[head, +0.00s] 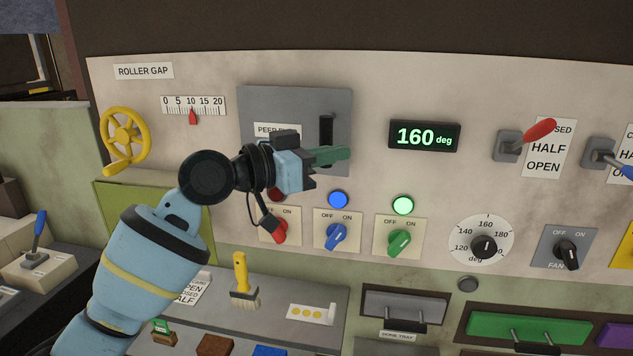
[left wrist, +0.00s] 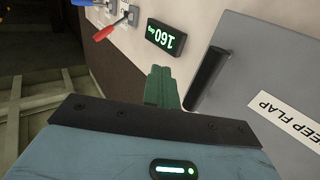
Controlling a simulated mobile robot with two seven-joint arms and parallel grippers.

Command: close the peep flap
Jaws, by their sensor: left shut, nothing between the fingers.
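The peep flap (head: 270,104) is a grey plate on the pale panel, with an upright black bar handle (head: 326,129) near its right edge. My left gripper (head: 345,154) is shut and empty, its green fingertips in front of the flap's lower right part, by the handle's lower end. It hides part of the flap's label and lower edge. In the left wrist view, the flap (left wrist: 255,55) and handle (left wrist: 208,78) lie just right of the shut green fingers (left wrist: 160,85), with a gap visible. I cannot tell whether the flap sits fully flush. My right gripper is out of view.
A green 160 deg display (head: 424,136) is right of the flap. A red-handled lever (head: 535,132) stands out farther right. Red, blue and green (head: 399,242) knobs sit below, and a yellow handwheel (head: 124,138) is at left. A brush (head: 242,282) lies on the lower shelf.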

